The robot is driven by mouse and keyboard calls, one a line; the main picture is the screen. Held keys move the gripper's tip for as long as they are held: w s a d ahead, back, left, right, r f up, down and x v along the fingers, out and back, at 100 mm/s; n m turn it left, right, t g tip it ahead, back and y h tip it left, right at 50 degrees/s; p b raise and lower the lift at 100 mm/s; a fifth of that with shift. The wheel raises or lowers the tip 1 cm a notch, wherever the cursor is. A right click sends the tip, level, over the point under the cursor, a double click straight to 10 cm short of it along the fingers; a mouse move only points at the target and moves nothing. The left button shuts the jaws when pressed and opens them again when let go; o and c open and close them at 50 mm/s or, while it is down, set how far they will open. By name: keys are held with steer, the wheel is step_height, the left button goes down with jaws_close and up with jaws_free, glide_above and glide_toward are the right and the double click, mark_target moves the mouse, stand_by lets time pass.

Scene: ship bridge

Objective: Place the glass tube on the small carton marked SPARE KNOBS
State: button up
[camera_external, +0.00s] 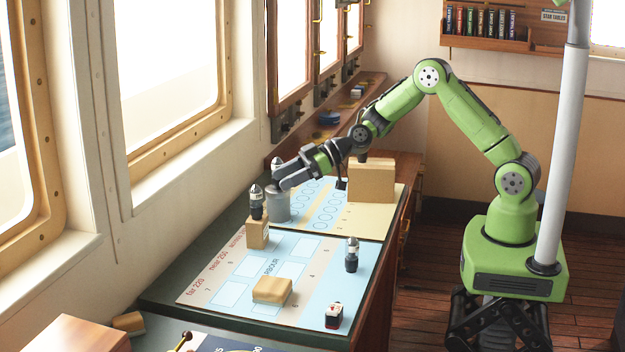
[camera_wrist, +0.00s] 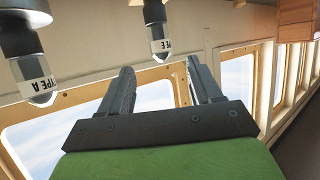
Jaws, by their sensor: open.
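Several dark-based tubes with clear tops and white label bands are in view. One tube (camera_external: 257,202) stands on a small tan carton (camera_external: 257,234); another tube (camera_external: 277,165) is by a grey cylinder (camera_external: 278,207), partly hidden by my gripper. A third tube (camera_external: 351,256) stands on the chart at right. The wrist view shows a TYPE A tube (camera_wrist: 28,60) and a TYPE E tube (camera_wrist: 158,30), both upside down in the picture. My gripper (camera_external: 279,179) is open and empty, close to the grey cylinder. I cannot read SPARE KNOBS on any carton.
A small flat carton (camera_external: 271,290) lies on the front chart. A larger tan carton (camera_external: 371,181) stands at the back right. A small red, white and black object (camera_external: 334,315) sits near the right edge. The window wall is close on the left.

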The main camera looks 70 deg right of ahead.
steer(key=s+d+r+g+h, duration=0.1)
steer(key=s+r+h, duration=0.1)
steer(key=s+r, duration=0.35)
steer(key=s+r+m+g+h, duration=0.1)
steer(key=s+r+g, duration=0.1)
steer(key=s, duration=0.6)
steer(key=s+d+r+g+h, duration=0.1)
steer(key=s+r+h, duration=0.15)
steer(key=s, duration=0.45)
steer(key=s+d+m+h, duration=0.1)
steer(key=s+d+m, duration=0.1)
steer(key=s, duration=0.8)
steer(key=s+d+m+g+h, duration=0.1)
steer(key=s+d+m, duration=0.2)
steer(key=s, duration=0.7)
steer(key=shift+d+m+g, duration=0.2)
steer(key=shift+m+g, duration=0.1)
steer(key=shift+m, duration=0.1)
